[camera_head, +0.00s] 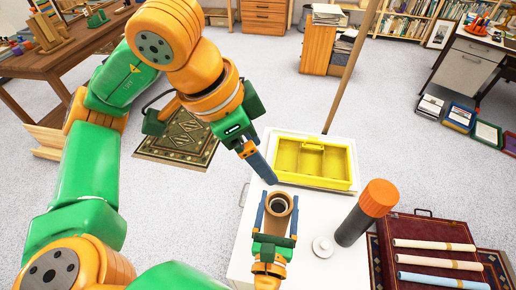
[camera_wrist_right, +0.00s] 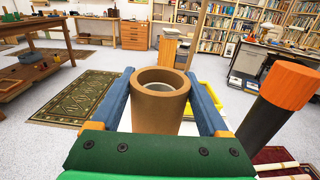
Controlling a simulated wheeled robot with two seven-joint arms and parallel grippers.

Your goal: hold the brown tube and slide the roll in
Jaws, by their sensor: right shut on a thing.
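The brown tube (camera_head: 279,220) stands upright over the white table top, its open end facing up. My right gripper (camera_head: 278,212) is shut on it, with one blue finger on each side. The tube (camera_wrist_right: 160,108) also shows close up in the right wrist view, and no roll sticks out of it. My left gripper (camera_head: 262,168) is just behind and left of the tube's mouth, apart from it. Its fingers are seen edge-on, with no roll visible in them. Two cream rolls (camera_head: 433,245) and a pale blue roll (camera_head: 443,280) lie on a dark red case (camera_head: 398,229).
A yellow divided tray (camera_head: 313,180) sits at the back of the white table (camera_head: 240,262). A dark grey tube with an orange cap (camera_head: 377,198) stands right of the brown tube, near a white disc (camera_head: 323,247). A wooden pole rises behind the tray.

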